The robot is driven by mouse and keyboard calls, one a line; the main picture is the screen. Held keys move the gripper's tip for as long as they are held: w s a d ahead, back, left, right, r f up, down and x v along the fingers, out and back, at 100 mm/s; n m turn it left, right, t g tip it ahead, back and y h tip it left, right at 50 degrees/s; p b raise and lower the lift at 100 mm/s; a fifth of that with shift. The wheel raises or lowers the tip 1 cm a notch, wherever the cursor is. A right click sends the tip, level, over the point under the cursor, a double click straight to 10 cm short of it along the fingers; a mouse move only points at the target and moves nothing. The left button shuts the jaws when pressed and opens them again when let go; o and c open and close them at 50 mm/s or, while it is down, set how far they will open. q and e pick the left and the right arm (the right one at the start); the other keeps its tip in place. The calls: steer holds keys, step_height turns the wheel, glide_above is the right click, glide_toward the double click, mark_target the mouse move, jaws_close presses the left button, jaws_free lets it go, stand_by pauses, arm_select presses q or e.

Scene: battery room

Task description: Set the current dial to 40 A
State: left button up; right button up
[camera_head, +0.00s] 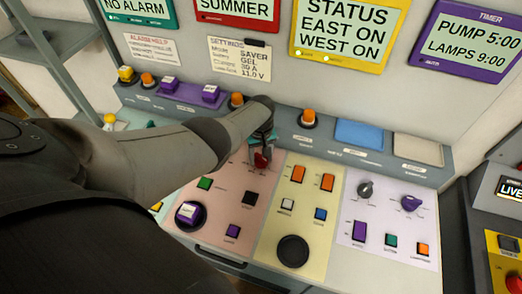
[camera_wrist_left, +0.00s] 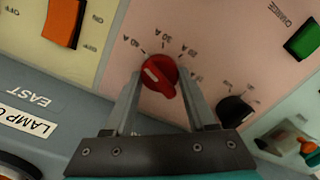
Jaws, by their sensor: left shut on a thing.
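The red current dial (camera_head: 262,160) sits at the top of the pink panel (camera_head: 222,178), partly hidden by my left gripper (camera_head: 262,146). In the left wrist view the red dial (camera_wrist_left: 158,73) lies between the two fingers of my left gripper (camera_wrist_left: 160,92), which is shut on it. Labels including 40 A and 30 A are printed above the dial, with 40 A to the left of 30 A. A short white mark on the dial lies on its upper left side, toward the 40 A label. My right gripper is not in view.
A black knob (camera_wrist_left: 235,110) and a green switch (camera_wrist_left: 303,40) lie right of the dial in the left wrist view. An orange switch (camera_wrist_left: 64,22) is left. A settings card (camera_head: 240,59) hangs on the wall. My left arm covers part of the console.

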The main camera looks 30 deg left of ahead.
arm_select(q)
steer(key=shift+w+r, duration=0.1)
steer(key=o, duration=1.4)
steer(key=shift+c, duration=0.2)
step_height(320, 180, up, 5)
steer(key=p, duration=0.3)
step_height(320, 180, up, 2)
step_height(320, 180, up, 8)
